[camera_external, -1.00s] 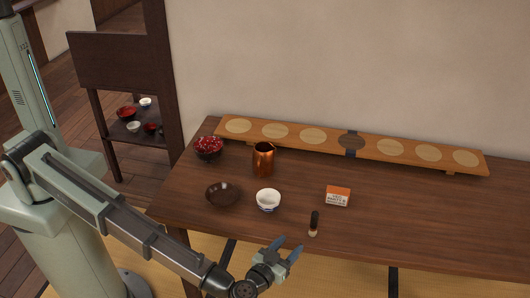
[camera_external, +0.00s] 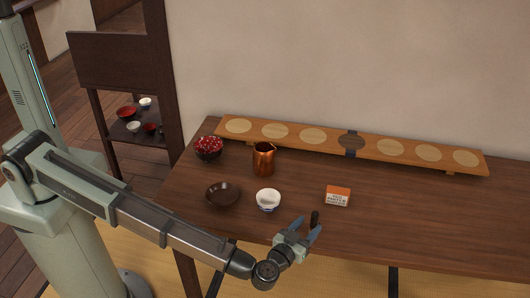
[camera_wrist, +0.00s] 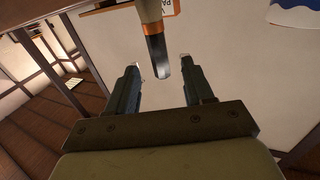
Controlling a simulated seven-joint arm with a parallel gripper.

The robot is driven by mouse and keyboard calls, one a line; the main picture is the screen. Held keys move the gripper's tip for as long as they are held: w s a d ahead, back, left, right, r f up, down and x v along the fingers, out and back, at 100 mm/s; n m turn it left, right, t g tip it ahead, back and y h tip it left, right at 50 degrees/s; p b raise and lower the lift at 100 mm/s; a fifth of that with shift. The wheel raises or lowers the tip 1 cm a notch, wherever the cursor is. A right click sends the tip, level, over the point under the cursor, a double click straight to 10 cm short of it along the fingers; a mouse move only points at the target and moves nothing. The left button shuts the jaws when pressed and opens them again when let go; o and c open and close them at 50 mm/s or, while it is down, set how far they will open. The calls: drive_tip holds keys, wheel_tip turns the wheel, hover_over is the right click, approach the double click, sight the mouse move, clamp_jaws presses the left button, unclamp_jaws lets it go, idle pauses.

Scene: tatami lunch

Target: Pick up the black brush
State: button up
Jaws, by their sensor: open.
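The black brush (camera_external: 315,217) stands upright on the table near its front edge, dark handle up. My gripper (camera_external: 308,228) is open at the front edge, its fingers reaching toward the brush and hiding its lower part in the external view. In the wrist view, the brush (camera_wrist: 158,50) shows a pale bristle end, a copper-coloured band and a dark handle. Its handle end appears between the two open fingertips of my gripper (camera_wrist: 159,68). Nothing is gripped. I cannot tell whether a finger touches it.
An orange and white box (camera_external: 337,197) stands just behind the brush. A white and blue bowl (camera_external: 268,200), a dark bowl (camera_external: 222,194), a copper mug (camera_external: 263,159) and a red-patterned bowl (camera_external: 208,148) are to the left. A long wooden board (camera_external: 300,148) lies along the wall. The table's right side is clear.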

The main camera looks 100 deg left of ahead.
sight(313, 221)
drive_tip(key=shift+x, duration=2.4)
drive_tip(key=shift+c, duration=0.2)
clamp_jaws()
